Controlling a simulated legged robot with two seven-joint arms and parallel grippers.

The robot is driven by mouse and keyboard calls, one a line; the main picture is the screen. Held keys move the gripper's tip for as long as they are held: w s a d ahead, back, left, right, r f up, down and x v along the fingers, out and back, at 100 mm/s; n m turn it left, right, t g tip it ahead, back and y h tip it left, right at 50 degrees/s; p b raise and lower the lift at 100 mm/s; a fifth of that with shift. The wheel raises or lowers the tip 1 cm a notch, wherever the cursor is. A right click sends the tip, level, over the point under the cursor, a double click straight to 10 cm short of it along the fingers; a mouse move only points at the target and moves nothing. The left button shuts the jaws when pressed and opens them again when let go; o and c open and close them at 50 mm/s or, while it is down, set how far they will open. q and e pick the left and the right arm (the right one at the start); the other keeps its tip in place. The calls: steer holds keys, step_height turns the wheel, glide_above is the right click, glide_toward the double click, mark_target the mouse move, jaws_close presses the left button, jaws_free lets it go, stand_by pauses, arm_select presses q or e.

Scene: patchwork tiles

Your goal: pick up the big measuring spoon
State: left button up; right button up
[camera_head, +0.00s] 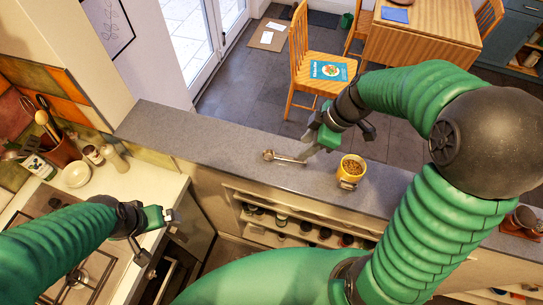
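The big measuring spoon (283,158) is a grey metal spoon on the dark grey counter ledge (225,143). Its round bowl is at the left and its handle runs right. My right gripper (309,154) reaches down to the ledge, with its grey fingertips at the handle's right end. The fingers overlap in this view, so I cannot tell whether they are apart or closed on the handle. My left gripper (160,217) is at the lower left, far from the spoon, above the edge of the cream worktop. Its finger opening is unclear; I see nothing held in it.
A yellow pot of brown bits (351,172) stands on the ledge just right of my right gripper. Below are shelves with jars (282,218). A white bowl (76,174), bottles and utensils stand at the left. The ledge left of the spoon is clear.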

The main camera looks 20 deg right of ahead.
steer(key=p, duration=0.1)
glide_above(297, 160)
steer(key=d, duration=0.2)
steer(key=f, duration=0.6)
steer(key=shift+w+a+f, duration=0.1)
steer(key=shift+w+f, duration=0.2)
steer(key=f, duration=0.1)
steer(key=a+f, duration=0.1)
steer(key=s+f+p, duration=0.1)
steer(key=shift+a+f, duration=0.15)
steer(key=shift+f, duration=0.1)
steer(key=shift+a+f, duration=0.1)
steer(key=shift+a, duration=0.25)
steer(key=shift+w+a, duration=0.15)
steer(key=shift+a, duration=0.15)
steer(key=shift+w+f, duration=0.1)
steer(key=shift+w, duration=0.05)
steer(key=shift+c, duration=1.3)
steer(key=shift+d, duration=0.4)
steer(key=c, duration=0.5)
arm_select(q)
steer(key=shift+w+d+r, duration=0.4)
steer(key=shift+d+r, duration=0.2)
steer(key=shift+w+d+r, duration=0.35)
steer(key=shift+d+r, duration=0.2)
arm_select(e)
steer(key=shift+s+d, duration=0.2)
steer(key=shift+d, duration=0.1)
jaws_close()
